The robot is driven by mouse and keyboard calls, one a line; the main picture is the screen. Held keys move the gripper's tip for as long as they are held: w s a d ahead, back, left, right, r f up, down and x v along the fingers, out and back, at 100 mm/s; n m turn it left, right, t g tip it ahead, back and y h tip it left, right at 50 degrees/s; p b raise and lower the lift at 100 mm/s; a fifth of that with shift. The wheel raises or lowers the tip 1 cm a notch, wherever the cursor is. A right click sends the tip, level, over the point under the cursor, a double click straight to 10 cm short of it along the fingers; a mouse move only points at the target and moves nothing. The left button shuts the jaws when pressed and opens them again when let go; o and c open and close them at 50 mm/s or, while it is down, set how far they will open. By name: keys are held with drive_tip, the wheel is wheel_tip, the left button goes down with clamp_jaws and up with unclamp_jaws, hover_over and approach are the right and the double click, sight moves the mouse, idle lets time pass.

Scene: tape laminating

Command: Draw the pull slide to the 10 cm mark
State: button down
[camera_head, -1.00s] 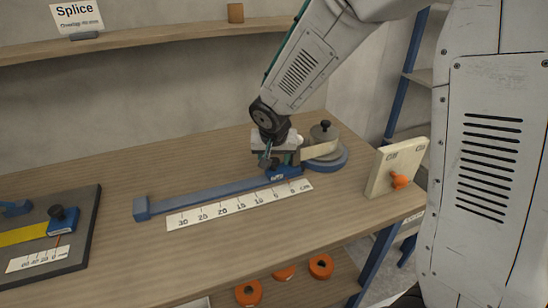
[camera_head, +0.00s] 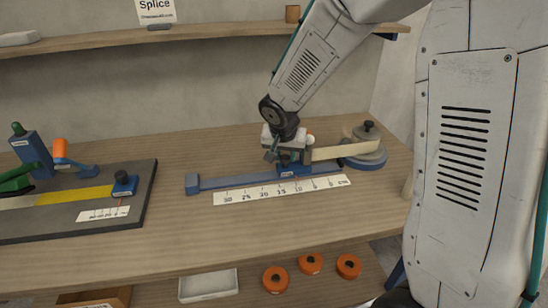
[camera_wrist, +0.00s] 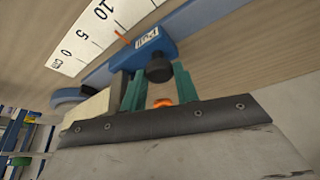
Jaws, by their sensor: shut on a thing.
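The blue pull slide (camera_head: 294,171) sits on a long blue rail (camera_head: 235,181) behind a white centimetre scale (camera_head: 255,195). My gripper (camera_head: 288,157) is shut on the slide's black knob. In the wrist view, the green fingertips (camera_wrist: 160,90) stand either side of the black knob (camera_wrist: 159,69). The slide's orange pointer (camera_wrist: 122,37) lies near the 10 label of the scale (camera_wrist: 85,36); the exact tick is hard to tell.
A dark board (camera_head: 130,215) with a yellow strip (camera_head: 75,195), a blue clamp (camera_head: 124,186) and a green-handled tool (camera_head: 25,178) is at the left. Several orange rolls (camera_head: 310,263) and a white tray (camera_head: 208,286) are on the lower shelf. The front tabletop is clear.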

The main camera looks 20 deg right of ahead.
drive_tip(key=shift+a, duration=0.25)
drive_tip(key=c, duration=1.1)
unclamp_jaws()
drive_tip(key=shift+o, duration=0.2)
drive_tip(key=shift+r, duration=0.1)
drive_tip(key=v, duration=0.7)
drive_tip(key=shift+r, duration=0.3)
drive_tip(key=shift+s, duration=0.1)
